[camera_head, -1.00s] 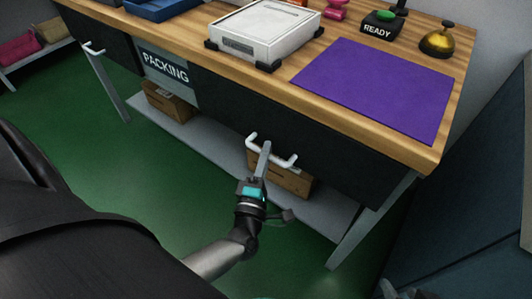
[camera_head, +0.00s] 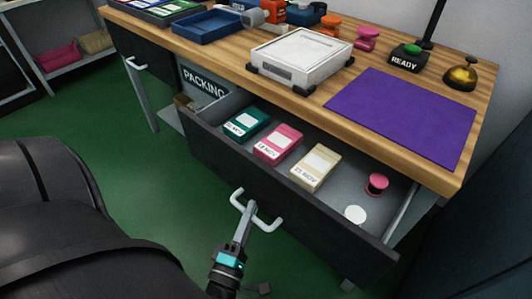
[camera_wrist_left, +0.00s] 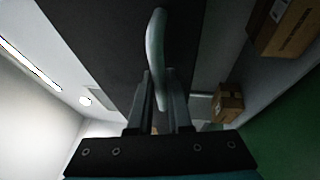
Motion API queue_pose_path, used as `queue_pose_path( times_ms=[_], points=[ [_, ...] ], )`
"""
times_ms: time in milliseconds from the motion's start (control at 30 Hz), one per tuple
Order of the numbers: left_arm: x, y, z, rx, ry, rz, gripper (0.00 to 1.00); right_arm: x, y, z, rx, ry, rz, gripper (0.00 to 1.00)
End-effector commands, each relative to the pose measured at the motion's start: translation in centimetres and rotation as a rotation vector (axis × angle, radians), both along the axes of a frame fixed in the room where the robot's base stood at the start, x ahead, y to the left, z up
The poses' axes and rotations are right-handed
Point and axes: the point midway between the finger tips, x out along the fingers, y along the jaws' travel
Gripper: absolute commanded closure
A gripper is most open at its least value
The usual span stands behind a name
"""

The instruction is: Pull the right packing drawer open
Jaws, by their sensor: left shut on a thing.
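The right packing drawer (camera_head: 285,187) is open, pulled out from under the table. Inside it lie a green box (camera_head: 246,122), a pink box (camera_head: 277,143), a cream box (camera_head: 315,167), a pink spool (camera_head: 376,184) and a white disc (camera_head: 355,214). My left gripper (camera_head: 240,222) is shut on the drawer's white handle (camera_head: 268,224). In the left wrist view, the handle (camera_wrist_left: 155,50) runs between the two fingers (camera_wrist_left: 158,100). My right gripper is not in view.
The wooden table (camera_head: 395,65) carries a white scale (camera_head: 300,56), a purple mat (camera_head: 403,112), a READY button (camera_head: 405,58), a brass bell (camera_head: 461,76) and a blue tray (camera_head: 207,27). The left drawer (camera_head: 140,52) is closed. Green floor lies in front.

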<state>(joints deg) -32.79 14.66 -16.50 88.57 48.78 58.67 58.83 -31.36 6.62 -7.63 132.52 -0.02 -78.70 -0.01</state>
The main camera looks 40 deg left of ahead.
Motion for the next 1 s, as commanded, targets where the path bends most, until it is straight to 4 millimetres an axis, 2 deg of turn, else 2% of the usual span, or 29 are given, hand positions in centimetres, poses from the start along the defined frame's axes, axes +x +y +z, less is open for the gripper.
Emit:
queue_pose_path(
  times_ms=[33,200,400,600,967,1000],
  points=[
    [-1.3,0.1,-0.1,0.001,0.008,-0.002,1.00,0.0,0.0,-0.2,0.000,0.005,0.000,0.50],
    [-4.6,0.3,-0.1,-0.001,0.006,-0.001,1.00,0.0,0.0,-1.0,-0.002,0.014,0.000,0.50],
    [-7.0,0.5,0.0,0.000,0.003,-0.002,1.00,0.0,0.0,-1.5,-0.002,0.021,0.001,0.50],
    [-8.0,0.6,-0.1,-0.001,0.002,-0.001,1.00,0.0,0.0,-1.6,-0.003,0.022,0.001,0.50],
    [-8.1,0.6,-0.1,-0.001,0.001,-0.001,1.00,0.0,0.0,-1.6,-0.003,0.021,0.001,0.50],
    [-8.1,0.6,-0.1,-0.001,0.001,-0.001,0.80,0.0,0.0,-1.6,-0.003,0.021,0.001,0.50]
  ],
)
